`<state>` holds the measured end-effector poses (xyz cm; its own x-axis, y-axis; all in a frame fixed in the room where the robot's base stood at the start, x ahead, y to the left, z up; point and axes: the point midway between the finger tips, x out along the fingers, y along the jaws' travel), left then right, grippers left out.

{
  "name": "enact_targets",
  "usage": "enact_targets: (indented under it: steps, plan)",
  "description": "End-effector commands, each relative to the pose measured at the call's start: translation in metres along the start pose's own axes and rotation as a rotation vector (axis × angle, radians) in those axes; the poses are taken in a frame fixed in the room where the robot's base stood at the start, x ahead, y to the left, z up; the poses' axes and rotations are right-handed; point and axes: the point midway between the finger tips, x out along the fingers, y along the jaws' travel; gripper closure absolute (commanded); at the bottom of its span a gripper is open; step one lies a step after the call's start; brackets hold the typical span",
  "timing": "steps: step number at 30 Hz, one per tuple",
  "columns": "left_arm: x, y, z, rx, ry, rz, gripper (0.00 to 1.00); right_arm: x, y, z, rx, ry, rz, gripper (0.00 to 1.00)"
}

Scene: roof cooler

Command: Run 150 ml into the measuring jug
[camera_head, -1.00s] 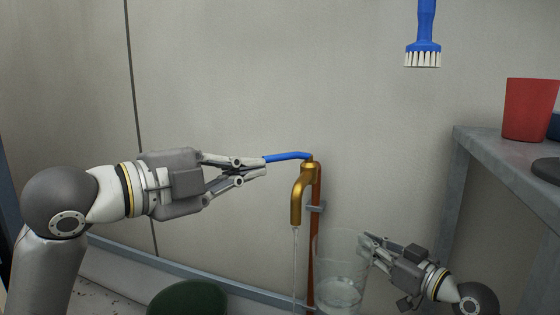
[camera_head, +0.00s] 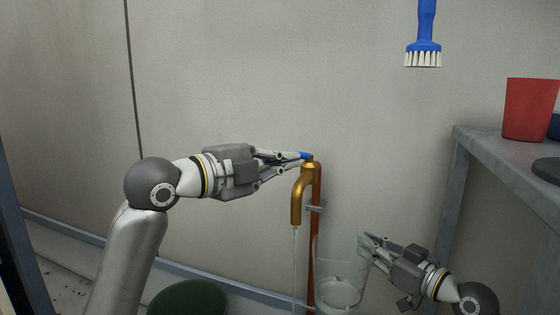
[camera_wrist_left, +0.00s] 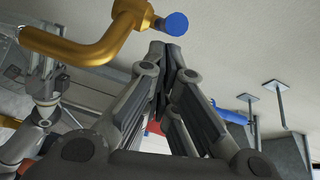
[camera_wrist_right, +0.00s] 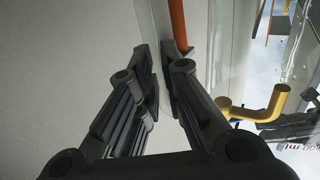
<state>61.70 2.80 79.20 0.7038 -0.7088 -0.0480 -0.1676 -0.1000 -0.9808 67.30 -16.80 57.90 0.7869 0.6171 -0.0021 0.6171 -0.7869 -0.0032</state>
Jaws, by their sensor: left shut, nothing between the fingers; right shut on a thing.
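The brass tap (camera_head: 297,200) is on a copper pipe at the wall. A thin water stream (camera_head: 295,260) runs from its spout. The blue lever (camera_head: 306,155) shows only as a short piece at the tap's top, and end-on in the left wrist view (camera_wrist_left: 173,24). My left gripper (camera_head: 300,157) is shut and empty, its tips close to the lever; I cannot tell whether they touch. My right gripper (camera_head: 366,244) is shut on the wall of the clear measuring jug (camera_head: 341,272). The jug holds some water, its level unreadable. In the head view the stream falls left of the jug.
The copper pipe (camera_head: 317,235) runs down behind the tap. A grey shelf (camera_head: 490,150) at the right bears a red cup (camera_head: 530,108). A blue brush (camera_head: 423,45) hangs on the wall. A dark green round thing (camera_head: 188,298) is at the bottom left.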

Motion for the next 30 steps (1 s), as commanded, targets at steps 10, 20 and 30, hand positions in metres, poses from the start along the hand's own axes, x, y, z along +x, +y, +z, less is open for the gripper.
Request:
enact_targets:
  steps: [10, 20, 30]
  plan:
    - [0.0007, 0.0001, 0.0032, 0.0, 0.001, 0.0, 1.0, -0.0001, 0.0001, -0.0016, 0.001, 0.003, 0.0, 1.0]
    - [0.0011, 0.0007, 0.0076, 0.004, 0.037, 0.013, 1.0, -0.0001, 0.0001, -0.0016, 0.001, 0.003, 0.0, 1.0]
    - [0.0008, 0.0001, 0.0111, 0.007, 0.08, 0.022, 1.0, -0.0001, 0.0001, -0.0016, 0.001, 0.003, 0.0, 1.0]
